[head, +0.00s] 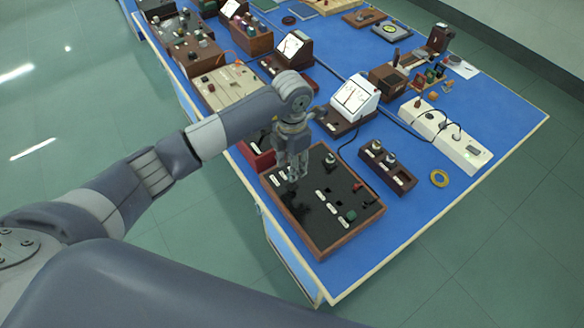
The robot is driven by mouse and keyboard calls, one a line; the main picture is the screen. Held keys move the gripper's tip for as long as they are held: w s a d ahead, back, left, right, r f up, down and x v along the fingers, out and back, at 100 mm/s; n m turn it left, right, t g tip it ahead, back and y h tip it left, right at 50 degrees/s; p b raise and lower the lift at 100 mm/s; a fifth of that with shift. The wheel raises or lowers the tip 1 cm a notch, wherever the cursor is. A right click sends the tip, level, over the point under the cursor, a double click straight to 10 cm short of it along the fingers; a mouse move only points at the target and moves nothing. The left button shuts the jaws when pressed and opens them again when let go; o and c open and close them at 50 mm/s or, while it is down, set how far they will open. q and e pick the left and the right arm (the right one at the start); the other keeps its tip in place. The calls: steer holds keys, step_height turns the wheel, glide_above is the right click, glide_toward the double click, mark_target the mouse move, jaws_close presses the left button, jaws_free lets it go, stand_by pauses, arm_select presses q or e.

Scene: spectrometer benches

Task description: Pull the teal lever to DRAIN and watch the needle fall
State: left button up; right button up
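A black-topped panel in a wooden frame (325,246) lies at the near edge of the blue table, with small pale labels and several controls. A small green or teal knob (350,216) stands near its right corner; I cannot tell whether this is the teal lever, and DRAIN is not readable. My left gripper (294,175) points down over the panel's upper left part and hides some of it. Its fingers are too small to tell open from shut, or whether they touch anything. A white-faced meter (354,97) stands behind the panel; its needle is not readable. My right gripper is not in view.
A white power strip (445,136) and dark cables lie behind. More instruments crowd the far table. The near right tabletop is clear.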

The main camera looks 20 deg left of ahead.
arm_select(q)
steer(key=shift+f+p, duration=0.4)
steer(key=shift+f, duration=1.6)
jaws_close()
